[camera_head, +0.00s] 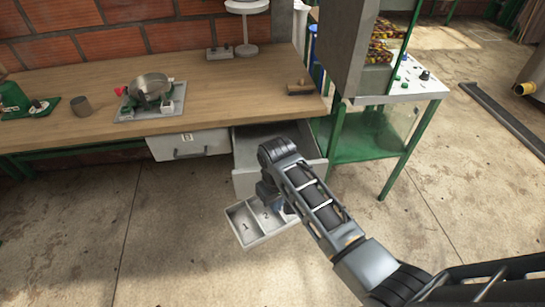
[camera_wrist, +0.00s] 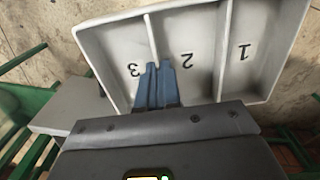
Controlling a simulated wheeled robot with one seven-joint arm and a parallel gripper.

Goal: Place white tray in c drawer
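The white tray (camera_head: 241,219) has compartments marked 1, 2 and 3. In the head view it hangs above the floor, in front of and below the open drawer (camera_head: 310,167), outside it. My gripper (camera_head: 268,193) is over the tray, partly hidden by my arm. In the wrist view the blue fingers (camera_wrist: 157,78) are close together at the divider between compartments 2 and 3 of the white tray (camera_wrist: 196,45), seemingly shut on it. The open drawer is pulled out under the bench's right end. Its visible interior looks empty, and my arm covers part of its front; no letter is readable there.
A labelled drawer (camera_head: 190,145) is left of the open one, under the wooden bench (camera_head: 60,132). A green-legged stand (camera_head: 415,92) with a control panel is close on the right. A metal device (camera_head: 150,92) sits on the bench. The floor in front is clear.

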